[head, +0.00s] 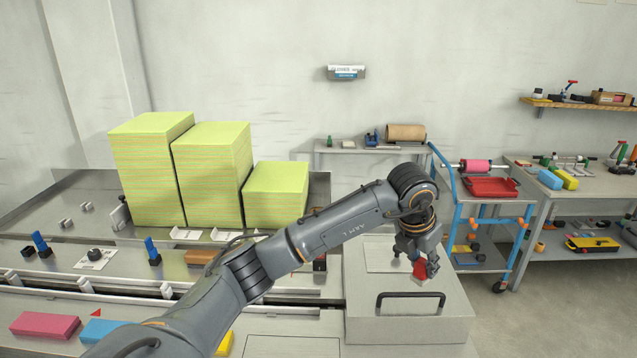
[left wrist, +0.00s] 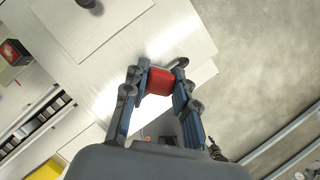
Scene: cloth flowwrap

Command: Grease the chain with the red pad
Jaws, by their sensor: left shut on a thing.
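My left gripper (head: 421,262) is shut on the red pad (head: 419,274), above the light grey housing at the right end of the machine. In the left wrist view the red pad (left wrist: 159,82) sits between the two fingers of my left gripper (left wrist: 162,76). No chain is clearly visible. A long dark slot (head: 100,282) runs along the front of the machine, partly hidden by my left arm. The left wrist view shows a row of dark and pale segments (left wrist: 32,127) at lower left; I cannot tell if this is the chain. My right gripper is not in view.
The grey housing (head: 400,328) has a black handle (head: 411,296) on top. Yellow-green cloth stacks (head: 212,165) stand behind my arm. A pink block (head: 45,325) and a blue block (head: 103,329) lie at front left. A blue-framed cart (head: 490,212) stands right, with open floor before it.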

